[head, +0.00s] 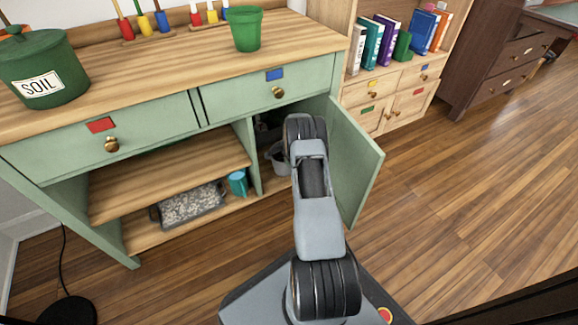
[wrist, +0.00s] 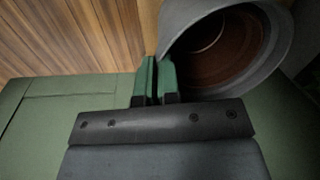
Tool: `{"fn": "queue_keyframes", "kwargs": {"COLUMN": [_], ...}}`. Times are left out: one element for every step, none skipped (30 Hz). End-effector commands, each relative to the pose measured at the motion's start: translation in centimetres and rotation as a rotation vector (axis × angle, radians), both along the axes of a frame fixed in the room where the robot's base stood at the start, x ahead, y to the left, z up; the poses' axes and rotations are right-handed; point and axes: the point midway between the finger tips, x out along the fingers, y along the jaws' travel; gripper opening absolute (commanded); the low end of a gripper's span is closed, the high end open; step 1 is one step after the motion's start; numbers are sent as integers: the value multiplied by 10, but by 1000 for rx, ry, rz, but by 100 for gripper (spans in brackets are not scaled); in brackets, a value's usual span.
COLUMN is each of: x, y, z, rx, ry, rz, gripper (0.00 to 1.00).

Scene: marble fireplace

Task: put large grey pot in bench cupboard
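The large grey pot (head: 279,158) is inside the right compartment of the green bench cupboard (head: 252,157), behind the open door (head: 355,160). My arm hides part of it in the head view. In the wrist view the grey pot (wrist: 188,28) shows its round mouth and brown inside at the upper right. My gripper (wrist: 158,72) has its two green fingers close together, with the pot's rim running into the narrow gap between them. It looks shut on the rim. In the head view the fingertips are hidden behind my arm.
The left open shelf holds a speckled tray (head: 189,205) and a teal mug (head: 238,183). A green soil bin (head: 40,68) and a green pot (head: 246,29) stand on the bench top. A bookcase (head: 398,78) stands right. The floor at right is clear.

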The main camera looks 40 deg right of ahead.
Motion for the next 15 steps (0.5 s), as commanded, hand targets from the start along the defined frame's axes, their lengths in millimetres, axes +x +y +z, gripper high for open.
{"fn": "queue_keyframes", "kwargs": {"x": [0,0,0,0,0,0,0,1,0,0,0,0,0,0,0], "y": [0,0,0,0,0,0,0,0,0,0,0,0,0,0,0], "z": [-12,-16,-20,-21,-22,-22,-21,-21,-20,-20,-20,-21,-21,-22,-23], "rx": [0,0,0,-1,-1,-1,-1,-1,-1,-1,-1,-1,-1,-1,-1], "ry": [1,0,-1,-1,-2,-2,-2,-2,-2,-2,-2,-2,-2,-1,-1], "rz": [0,0,0,0,0,0,0,0,0,0,0,0,0,0,0], "gripper": [0,0,0,0,0,0,0,0,0,0,0,0,0,0,0]}}
